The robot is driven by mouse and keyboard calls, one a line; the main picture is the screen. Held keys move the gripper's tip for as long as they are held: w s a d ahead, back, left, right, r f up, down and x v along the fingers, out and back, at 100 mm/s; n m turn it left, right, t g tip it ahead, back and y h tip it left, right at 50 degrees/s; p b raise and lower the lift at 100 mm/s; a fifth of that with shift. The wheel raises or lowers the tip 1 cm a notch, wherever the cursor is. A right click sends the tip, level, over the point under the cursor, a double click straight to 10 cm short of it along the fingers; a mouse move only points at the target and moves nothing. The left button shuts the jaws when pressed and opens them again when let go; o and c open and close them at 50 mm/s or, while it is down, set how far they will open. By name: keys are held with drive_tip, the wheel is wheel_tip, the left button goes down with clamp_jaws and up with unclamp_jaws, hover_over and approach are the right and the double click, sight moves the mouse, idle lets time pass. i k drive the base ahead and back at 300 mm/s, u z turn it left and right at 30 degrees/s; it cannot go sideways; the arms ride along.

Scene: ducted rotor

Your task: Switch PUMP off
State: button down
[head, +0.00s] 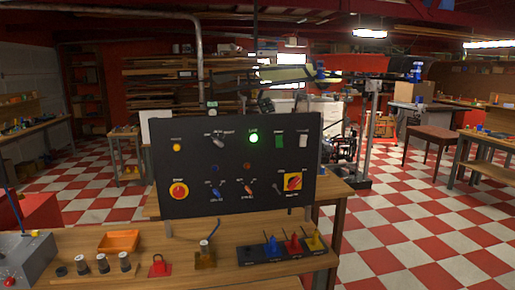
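A black control panel (235,207) stands upright on a wooden bench in the middle of the head view. Its top row has a yellow button (176,147), a pale lever (218,141), a lit green lamp (253,138), a dark green rocker (279,141) and a pale rocker (303,141). Below are a red mushroom button (179,190), a blue-handled switch (215,192), an orange-handled switch (248,188), a grey toggle (277,188) and a red rotary knob on yellow (293,182). The labels are too small to read, so I cannot tell which is PUMP. I cannot make out my gripper.
The bench (220,270) in front holds an orange tray (119,242), several dark cylinders, a red padlock-like piece (159,266) and a black holder (247,257) with coloured pieces. A grey box (30,255) stands at left. Checkered floor is free at right.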

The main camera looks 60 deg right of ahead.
sight(278, 138)
drive_tip(key=u, duration=1.1)
drive_tip(key=k, duration=0.75)
drive_tip(key=z, duration=1.8)
drive_tip(key=i, duration=0.35)
